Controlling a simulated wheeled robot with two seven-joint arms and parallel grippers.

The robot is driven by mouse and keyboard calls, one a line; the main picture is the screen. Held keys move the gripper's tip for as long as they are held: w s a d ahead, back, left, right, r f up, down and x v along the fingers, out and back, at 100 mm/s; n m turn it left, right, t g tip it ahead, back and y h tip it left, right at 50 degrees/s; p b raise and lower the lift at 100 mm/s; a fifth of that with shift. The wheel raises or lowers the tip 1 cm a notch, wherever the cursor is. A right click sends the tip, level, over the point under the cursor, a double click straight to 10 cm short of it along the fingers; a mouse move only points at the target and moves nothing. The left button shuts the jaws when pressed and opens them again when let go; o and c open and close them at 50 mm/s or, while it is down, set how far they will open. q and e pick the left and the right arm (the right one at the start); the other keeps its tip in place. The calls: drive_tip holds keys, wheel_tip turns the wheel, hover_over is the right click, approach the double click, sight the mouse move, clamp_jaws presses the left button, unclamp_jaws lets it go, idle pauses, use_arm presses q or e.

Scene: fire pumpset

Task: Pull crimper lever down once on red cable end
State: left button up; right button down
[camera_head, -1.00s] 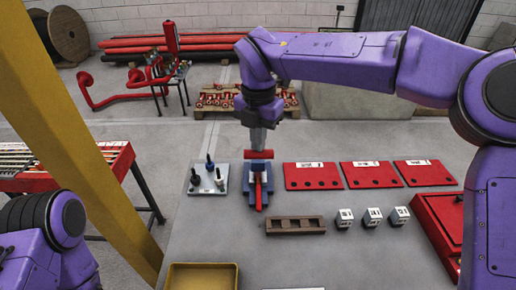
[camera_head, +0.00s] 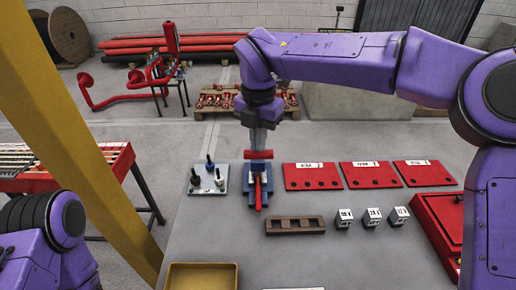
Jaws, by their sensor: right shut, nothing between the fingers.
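The crimper has a blue body (camera_head: 249,187) and stands on the table. A red bar (camera_head: 258,154), seemingly its lever handle, lies across its top. A red cable (camera_head: 258,196) runs from the crimper toward me; its far end is hidden inside the crimper. My right gripper (camera_head: 259,146) points down directly above the red bar and is shut. It looks to touch or nearly touch the bar; I cannot tell which. My left gripper is out of view; only my left arm shows at lower left.
Left of the crimper is a plate with knobs (camera_head: 207,185). Red panels (camera_head: 312,176) lie to the right. A brown slotted block (camera_head: 295,225) and white cubes (camera_head: 372,217) are in front. A yellow tray (camera_head: 202,276) is near the front edge. A yellow post (camera_head: 75,130) crosses the left.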

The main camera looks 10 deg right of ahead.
drive_tip(key=shift+f, duration=0.1)
idle(0.3)
drive_tip(key=shift+s+f+b, duration=0.2)
drive_tip(key=shift+f+b, duration=1.1)
drive_tip(key=shift+f, duration=0.05)
drive_tip(key=f+b, duration=0.1)
drive_tip(key=s+f+b, duration=0.1)
drive_tip(key=shift+a+b, duration=0.15)
drive_tip(key=shift+b, duration=0.15)
drive_tip(key=shift+s, duration=0.1)
